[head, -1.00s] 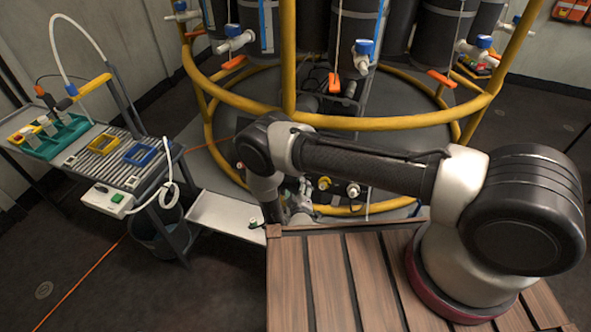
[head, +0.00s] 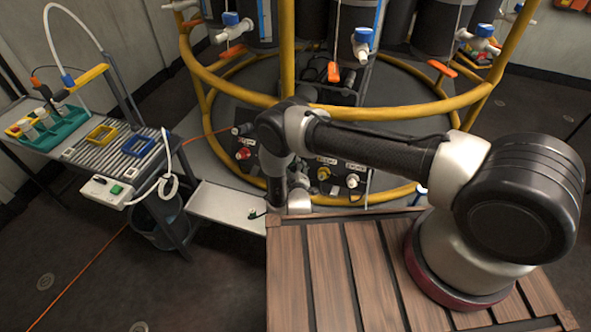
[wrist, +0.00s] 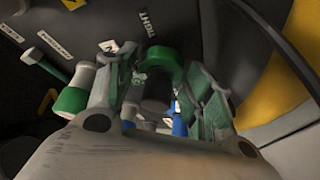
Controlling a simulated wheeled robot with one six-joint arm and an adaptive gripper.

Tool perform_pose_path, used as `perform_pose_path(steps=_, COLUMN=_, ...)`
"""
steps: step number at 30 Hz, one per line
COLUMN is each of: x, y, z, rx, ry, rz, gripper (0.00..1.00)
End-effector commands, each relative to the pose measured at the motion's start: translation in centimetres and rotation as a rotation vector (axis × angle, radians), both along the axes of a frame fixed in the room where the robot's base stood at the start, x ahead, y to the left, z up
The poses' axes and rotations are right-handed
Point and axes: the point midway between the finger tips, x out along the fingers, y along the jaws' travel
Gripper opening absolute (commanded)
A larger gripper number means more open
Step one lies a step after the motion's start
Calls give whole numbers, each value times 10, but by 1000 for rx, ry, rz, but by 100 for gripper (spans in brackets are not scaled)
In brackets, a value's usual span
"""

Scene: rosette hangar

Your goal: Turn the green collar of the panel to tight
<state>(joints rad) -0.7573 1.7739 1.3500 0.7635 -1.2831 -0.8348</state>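The green collar (wrist: 165,62) shows in the wrist view as a thick green ring with a dark middle, near a white TIGHT label (wrist: 148,22) on the dark panel (wrist: 110,14). My gripper (wrist: 160,72) has its two fingers apart, one on each side of the collar. I cannot tell whether either finger touches it. The lower part of the collar is hidden. In the head view the panel (head: 336,186) shows behind my arm, with a red knob (head: 243,153) and a yellow knob (head: 323,174). My gripper and the green collar are hidden there.
In the wrist view a green-and-white fitting (wrist: 75,92) stands left of my gripper, and a yellow tube (wrist: 272,92) lies to the right. Yellow ring rails (head: 400,112) surround the panel. A bench with racks (head: 115,172) stands at left.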

Motion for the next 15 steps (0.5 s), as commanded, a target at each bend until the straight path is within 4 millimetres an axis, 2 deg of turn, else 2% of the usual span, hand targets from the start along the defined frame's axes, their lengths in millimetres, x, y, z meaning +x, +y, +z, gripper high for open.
perform_pose_path(steps=1, x=0, y=0, z=0, rx=0, ry=0, rz=0, gripper=36)
perform_pose_path(steps=4, x=0, y=0, z=0, rx=0, ry=0, rz=0, gripper=20)
perform_pose_path(steps=15, x=-1, y=1, z=0, rx=36, ry=-15, rz=-23, gripper=20)
